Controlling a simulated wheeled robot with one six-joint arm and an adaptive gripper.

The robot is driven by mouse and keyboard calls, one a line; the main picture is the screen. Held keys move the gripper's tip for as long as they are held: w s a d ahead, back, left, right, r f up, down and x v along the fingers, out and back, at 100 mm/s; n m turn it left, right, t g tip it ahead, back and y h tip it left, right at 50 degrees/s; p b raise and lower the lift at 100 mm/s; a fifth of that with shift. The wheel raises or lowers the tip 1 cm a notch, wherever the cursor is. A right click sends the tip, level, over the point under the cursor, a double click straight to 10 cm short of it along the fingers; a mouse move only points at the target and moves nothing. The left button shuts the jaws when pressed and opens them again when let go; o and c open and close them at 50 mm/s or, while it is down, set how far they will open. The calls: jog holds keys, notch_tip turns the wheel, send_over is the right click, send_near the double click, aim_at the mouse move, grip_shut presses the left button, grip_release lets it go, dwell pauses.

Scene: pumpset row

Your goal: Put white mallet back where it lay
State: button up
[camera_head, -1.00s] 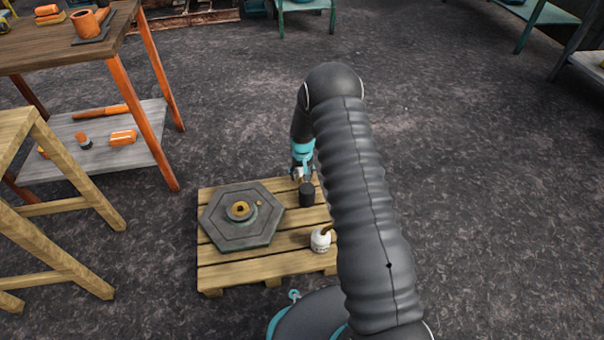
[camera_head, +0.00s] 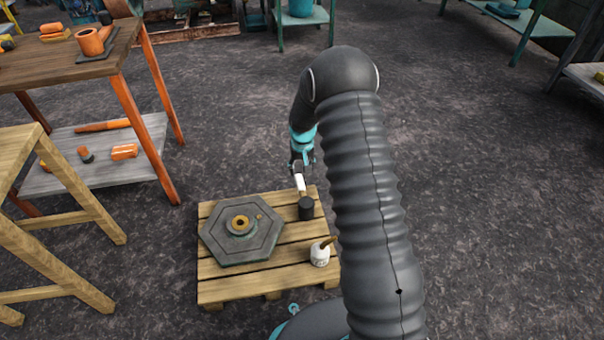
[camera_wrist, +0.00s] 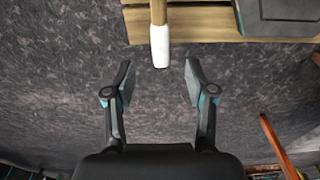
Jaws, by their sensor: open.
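A mallet with a dark head, wooden shaft and white grip (camera_head: 300,183) lies at the far right part of the wooden pallet (camera_head: 222,291). In the wrist view, its white grip (camera_wrist: 160,46) sticks out past the pallet's edge; its head is out of that view. My gripper (camera_wrist: 158,80) is open and empty, its fingers spread to either side of the grip's line and just short of its end. In the head view, my gripper (camera_head: 298,166) is small and partly hidden by my wrist, just beyond the grip.
A grey hexagonal plate (camera_head: 215,243) with a brass-coloured centre covers the pallet's left part. A workbench with orange legs (camera_head: 135,110) and a wooden stand (camera_head: 65,190) are at left.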

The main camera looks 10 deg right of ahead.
jog(key=s+r+t, duration=0.1)
jog(key=s+r, duration=0.4)
jog(key=r, duration=0.4)
jog(key=s+r, duration=0.4)
jog(key=r, duration=0.5)
jog(key=s+r+t, duration=0.1)
jog(key=s+r, duration=0.4)
jog(key=r, duration=0.4)
jog(key=s+r+t, duration=0.1)
jog(key=s+r, duration=0.3)
jog(key=s, duration=0.8)
jog(key=s+r+t, duration=0.1)
jog(key=s+r, duration=0.3)
jog(key=s, duration=0.9)
jog(key=shift+s, duration=0.2)
jog(key=shift+r, duration=0.1)
notch_tip(320, 180, up, 7)
jog(key=p, duration=0.7)
jog(key=shift+r, duration=0.15)
